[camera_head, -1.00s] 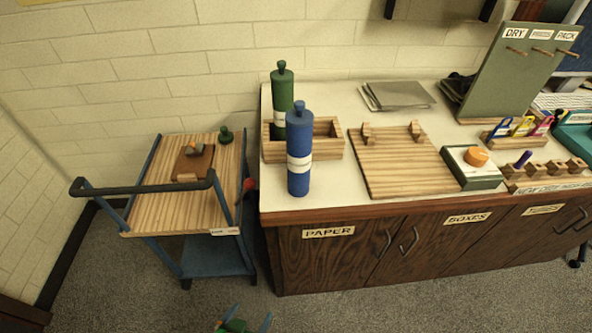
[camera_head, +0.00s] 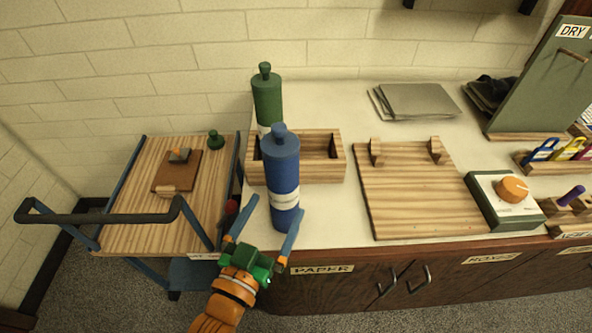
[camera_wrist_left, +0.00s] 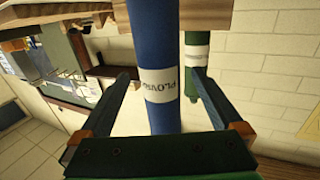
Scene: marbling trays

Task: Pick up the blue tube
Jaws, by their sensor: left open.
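The blue tube (camera_head: 283,172), with a knobbed cap and a white label band, stands upright at the front left of the counter. My left gripper (camera_head: 264,226) is open just in front of the tube's lower part, its fingers pointing toward it. In the left wrist view the blue tube (camera_wrist_left: 153,60) shows beyond the palm, between the directions of the two open fingers (camera_wrist_left: 160,95). I cannot tell whether a finger touches it. My right gripper is not in view.
A green tube (camera_head: 266,95) stands behind, at the wooden box (camera_head: 325,172). A wooden board (camera_head: 410,200) lies to the right, beside a device with an orange knob (camera_head: 513,189). A cart (camera_head: 140,235) stands left of the counter (camera_head: 340,225).

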